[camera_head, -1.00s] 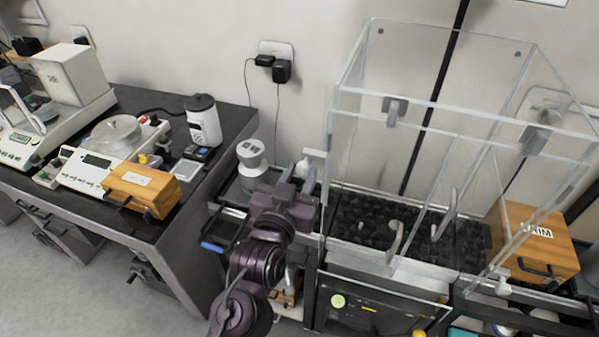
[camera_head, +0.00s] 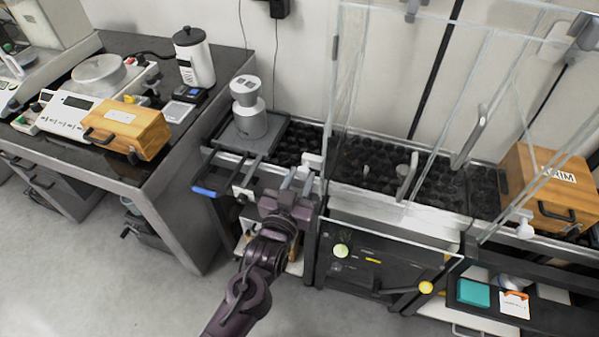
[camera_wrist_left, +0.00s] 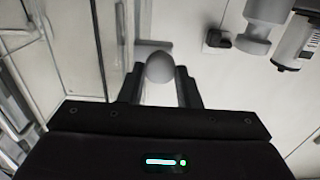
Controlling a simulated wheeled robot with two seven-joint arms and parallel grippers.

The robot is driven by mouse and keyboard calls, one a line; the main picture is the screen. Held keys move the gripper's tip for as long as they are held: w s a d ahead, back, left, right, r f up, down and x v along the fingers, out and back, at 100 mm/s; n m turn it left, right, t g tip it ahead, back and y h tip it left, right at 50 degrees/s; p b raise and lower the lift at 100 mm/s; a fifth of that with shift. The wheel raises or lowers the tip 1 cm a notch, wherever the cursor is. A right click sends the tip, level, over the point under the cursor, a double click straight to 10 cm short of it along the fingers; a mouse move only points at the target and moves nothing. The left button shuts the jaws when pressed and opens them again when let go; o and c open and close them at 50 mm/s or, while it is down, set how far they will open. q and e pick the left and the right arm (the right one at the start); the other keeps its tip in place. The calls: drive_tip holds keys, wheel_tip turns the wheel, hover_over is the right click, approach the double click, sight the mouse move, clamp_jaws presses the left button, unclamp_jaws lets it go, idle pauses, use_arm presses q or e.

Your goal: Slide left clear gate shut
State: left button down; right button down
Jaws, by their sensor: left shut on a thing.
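The clear enclosure (camera_head: 375,190) stands over a black textured bed, with its upper part cut off in the head view. Its left clear gate shows as a transparent panel in the left wrist view (camera_wrist_left: 115,45); how far it stands open I cannot tell. A pale knob (camera_head: 312,161) sits at the enclosure's left edge. My left gripper (camera_head: 298,180) is just below and left of that knob. In the left wrist view its fingers (camera_wrist_left: 160,88) are shut on a rounded grey knob (camera_wrist_left: 160,67). My right gripper is not in view.
A grey and white cylinder device (camera_head: 248,110) stands on a plate left of the enclosure. A blue-tipped handle (camera_head: 207,191) sticks out in front. A wooden box (camera_head: 550,185) stands at the enclosure's right. The left table (camera_head: 165,165) bears scales and another wooden box (camera_head: 125,128).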

use_arm(q)
drive_tip(key=shift+s+f, duration=0.1)
drive_tip(key=shift+f, duration=0.3)
drive_tip(key=c, duration=1.1)
unclamp_jaws()
drive_tip(key=shift+r, duration=0.1)
drive_tip(key=b+v, duration=0.1)
drive_tip(key=v, duration=0.6)
drive_tip(key=shift+s+a, duration=0.1)
drive_tip(key=shift+s, duration=0.2)
